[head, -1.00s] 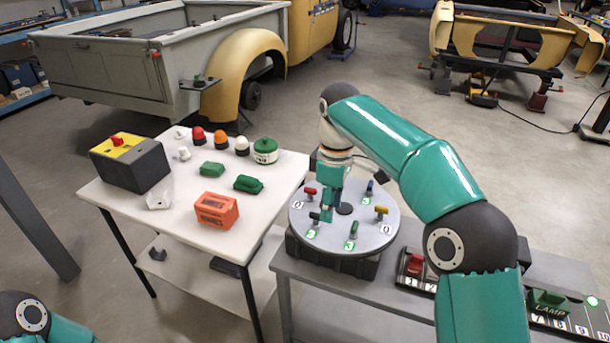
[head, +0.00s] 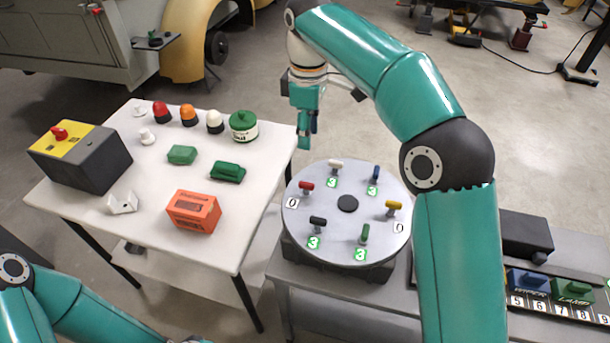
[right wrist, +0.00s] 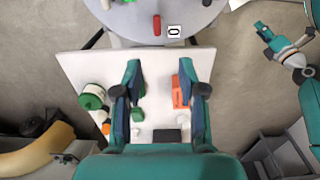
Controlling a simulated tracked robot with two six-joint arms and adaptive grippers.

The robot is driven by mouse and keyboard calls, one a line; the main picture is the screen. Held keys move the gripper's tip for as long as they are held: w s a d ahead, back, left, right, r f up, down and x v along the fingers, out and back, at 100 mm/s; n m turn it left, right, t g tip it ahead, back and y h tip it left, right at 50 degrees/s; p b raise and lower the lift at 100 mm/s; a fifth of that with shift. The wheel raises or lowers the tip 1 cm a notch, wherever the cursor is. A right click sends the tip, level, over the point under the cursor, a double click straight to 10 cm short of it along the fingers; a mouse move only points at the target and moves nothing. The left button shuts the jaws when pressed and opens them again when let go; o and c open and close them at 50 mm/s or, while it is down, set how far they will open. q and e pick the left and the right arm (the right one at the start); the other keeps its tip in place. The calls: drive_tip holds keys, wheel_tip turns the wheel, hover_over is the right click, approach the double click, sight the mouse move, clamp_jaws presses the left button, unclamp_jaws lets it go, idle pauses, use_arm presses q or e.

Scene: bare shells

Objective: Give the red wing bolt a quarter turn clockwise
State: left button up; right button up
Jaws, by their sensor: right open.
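The red wing bolt (head: 306,186) stands on the grey round plate (head: 348,232) at its left rim, with a white tag reading 0 beside it. It also shows at the top of the right wrist view (right wrist: 157,25), its wing pointing along the plate's radius.
White, blue, yellow, green and black wing bolts share the plate; the yellow one's tag reads 0, the others' green 3. A white table (head: 150,230) at left holds a switch box (head: 80,157), an orange box (head: 193,211) and several small parts. A numbered rail (head: 560,305) lies right.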

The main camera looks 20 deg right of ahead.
approach(306, 183)
wheel_tip(306, 183, down, 9)
drive_tip(key=shift+w+f, duration=0.1)
drive_tip(key=shift+w, duration=0.05)
